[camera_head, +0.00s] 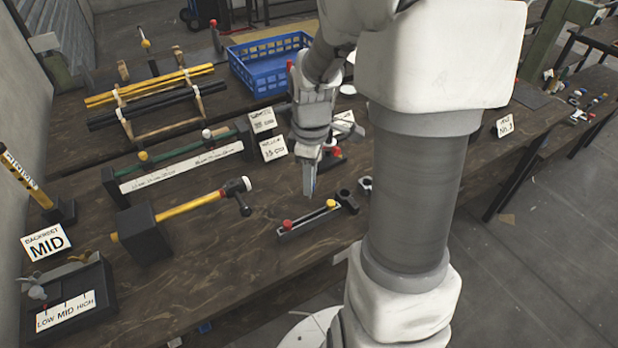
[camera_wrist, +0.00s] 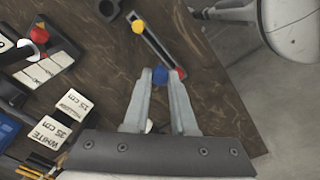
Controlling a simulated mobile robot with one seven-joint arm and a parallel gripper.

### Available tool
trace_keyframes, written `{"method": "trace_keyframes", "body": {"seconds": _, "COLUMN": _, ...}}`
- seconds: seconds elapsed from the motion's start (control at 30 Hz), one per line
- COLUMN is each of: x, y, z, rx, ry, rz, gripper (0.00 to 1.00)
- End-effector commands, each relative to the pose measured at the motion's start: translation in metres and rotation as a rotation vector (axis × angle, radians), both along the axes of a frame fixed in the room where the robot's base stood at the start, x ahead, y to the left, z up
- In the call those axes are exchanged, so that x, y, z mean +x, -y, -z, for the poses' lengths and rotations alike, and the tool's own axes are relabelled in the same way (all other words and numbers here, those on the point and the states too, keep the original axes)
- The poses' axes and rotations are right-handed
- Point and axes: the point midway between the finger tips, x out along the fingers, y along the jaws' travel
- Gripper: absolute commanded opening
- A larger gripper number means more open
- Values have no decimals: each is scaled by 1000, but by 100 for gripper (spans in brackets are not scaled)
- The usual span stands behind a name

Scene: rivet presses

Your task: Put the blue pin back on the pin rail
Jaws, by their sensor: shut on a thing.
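The pin rail (camera_head: 308,225) is a short dark bar on the wooden bench, with a red pin (camera_head: 288,225) near its left end and a yellow pin (camera_head: 330,204) towards its right end. My gripper (camera_head: 309,188) points down just behind and above the rail. In the wrist view my gripper (camera_wrist: 161,80) is shut on the blue pin (camera_wrist: 160,75), whose round head shows between the fingertips. There the blue head appears close beside the red pin (camera_wrist: 181,73); the yellow pin (camera_wrist: 138,26) is farther off. The blue pin's lower part is hidden, and I cannot tell whether it touches the rail.
A dark holder (camera_head: 346,200) stands at the rail's right end. Label cards (camera_head: 273,148) and a blue crate (camera_head: 268,66) are behind. Bare bench lies in front.

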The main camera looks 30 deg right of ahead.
Motion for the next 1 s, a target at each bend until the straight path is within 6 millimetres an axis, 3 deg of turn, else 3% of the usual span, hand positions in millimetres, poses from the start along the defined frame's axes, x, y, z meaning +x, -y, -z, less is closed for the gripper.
{"method": "trace_keyframes", "body": {"seconds": 0.27, "x": 0, "y": 0, "z": 11, "rx": 1, "ry": -2, "rz": 0, "gripper": 0}}
{"method": "trace_keyframes", "body": {"seconds": 0.7, "x": 0, "y": 0, "z": 52, "rx": 1, "ry": -1, "rz": 0, "gripper": 0}}
{"method": "trace_keyframes", "body": {"seconds": 1.0, "x": 0, "y": 0, "z": 58, "rx": 0, "ry": 0, "rz": 0, "gripper": 0}}
